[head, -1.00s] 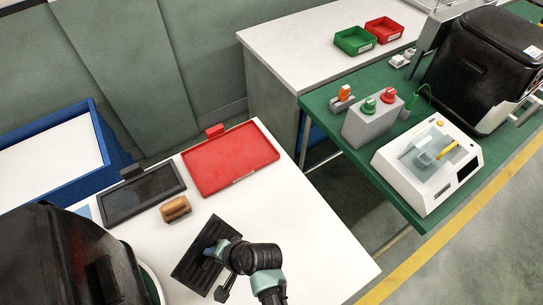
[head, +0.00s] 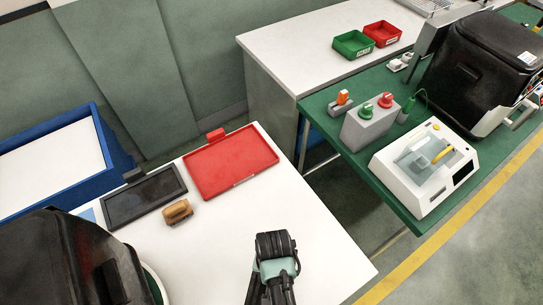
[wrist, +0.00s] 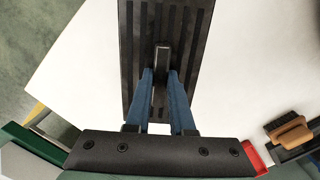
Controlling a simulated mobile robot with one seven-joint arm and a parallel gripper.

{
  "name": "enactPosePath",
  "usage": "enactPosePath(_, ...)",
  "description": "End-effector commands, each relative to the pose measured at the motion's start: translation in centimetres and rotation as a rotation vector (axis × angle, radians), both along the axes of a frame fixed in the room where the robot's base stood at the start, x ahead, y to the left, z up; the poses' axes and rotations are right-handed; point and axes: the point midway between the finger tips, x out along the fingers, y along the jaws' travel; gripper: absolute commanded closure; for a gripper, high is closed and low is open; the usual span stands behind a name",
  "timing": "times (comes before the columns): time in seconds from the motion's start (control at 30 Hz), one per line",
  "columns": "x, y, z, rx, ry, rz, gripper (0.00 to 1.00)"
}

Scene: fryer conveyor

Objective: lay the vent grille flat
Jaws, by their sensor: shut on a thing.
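The vent grille (wrist: 190,35) is a dark slotted rectangular plate. In the wrist view its slotted face is seen nearly face-on, with its far end cut off by the top edge. My gripper (wrist: 160,82) has blue fingers shut on the dark raised grip at the middle of the grille. White surface shows on both sides of the plate; I cannot tell whether the grille touches it or how high it is. In the head view my arm reaches the bottom edge over the white table (head: 225,235), and the grille does not show.
A red tray (head: 232,162), a dark tray (head: 143,196) and a wooden-handled brush (head: 177,211) lie on the table's far side. A black machine (head: 75,265) stands at left, a blue crate (head: 110,150) behind it. The table's middle is bare.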

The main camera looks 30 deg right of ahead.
Motion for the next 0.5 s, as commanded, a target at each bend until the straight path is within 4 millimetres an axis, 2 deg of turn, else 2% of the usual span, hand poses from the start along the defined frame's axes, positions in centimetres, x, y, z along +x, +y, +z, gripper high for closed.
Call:
enactPosePath(0.03, 0.0, 0.0, -1.1, 0.0, 0.0, 0.0, 1.0)
enactPosePath(0.5, 0.0, 0.0, -5.3, 0.001, 0.001, 0.0, 1.0)
